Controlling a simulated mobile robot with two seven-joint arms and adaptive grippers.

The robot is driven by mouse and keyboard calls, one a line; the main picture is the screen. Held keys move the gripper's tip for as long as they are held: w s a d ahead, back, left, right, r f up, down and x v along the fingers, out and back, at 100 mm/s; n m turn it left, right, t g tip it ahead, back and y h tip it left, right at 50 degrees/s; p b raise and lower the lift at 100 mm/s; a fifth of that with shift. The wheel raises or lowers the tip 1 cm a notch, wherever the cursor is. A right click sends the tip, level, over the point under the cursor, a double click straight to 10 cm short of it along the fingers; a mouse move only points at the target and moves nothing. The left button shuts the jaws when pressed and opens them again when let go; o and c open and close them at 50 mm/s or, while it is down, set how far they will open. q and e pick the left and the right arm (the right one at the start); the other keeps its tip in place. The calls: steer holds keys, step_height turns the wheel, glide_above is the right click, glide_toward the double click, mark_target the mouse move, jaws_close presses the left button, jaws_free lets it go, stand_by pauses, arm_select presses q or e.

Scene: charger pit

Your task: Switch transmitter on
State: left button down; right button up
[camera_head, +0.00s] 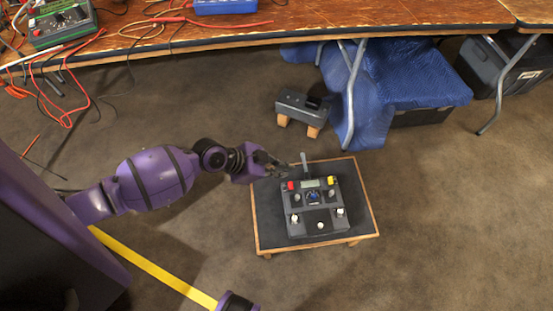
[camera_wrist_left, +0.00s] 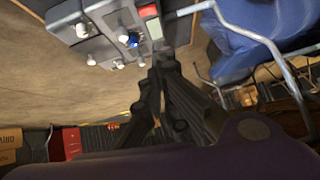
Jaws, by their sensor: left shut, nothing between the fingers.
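The transmitter (camera_head: 302,224) is a dark grey box on a small wood-edged table (camera_head: 270,246). It has a red part, a yellow part, a small screen, a blue-lit centre, white-tipped controls and an upright antenna (camera_head: 306,168). My left gripper (camera_head: 281,164) is at the far left of the transmitter, close to its red corner and antenna. In the left wrist view the transmitter (camera_wrist_left: 98,22) lies at the upper left, and my shut, empty left fingers (camera_wrist_left: 162,56) point towards it. I cannot tell whether they touch it.
A wooden workbench (camera_head: 400,14) with cables and a green instrument (camera_head: 62,20) runs along the back. A small dark item on wooden feet (camera_head: 303,106), a blue cloth (camera_head: 425,88) and metal legs stand beyond the table. Carpet to the right is clear.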

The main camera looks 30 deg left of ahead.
arm_select(q)
steer(key=b, duration=0.1)
glide_above(291, 185)
steer(key=f, duration=0.4)
steer(key=shift+s+d+f, duration=0.2)
steer(key=shift+s+d, duration=0.05)
steer(key=shift+s, duration=0.05)
step_height(291, 185, down, 2)
steer(key=shift+w+a+f+b, duration=0.15)
steer(key=shift+f+b, duration=0.1)
steer(key=shift+b, duration=0.4)
steer(key=shift+w+f, duration=0.1)
steer(key=shift+f, duration=0.6)
steer(key=shift+b, duration=0.3)
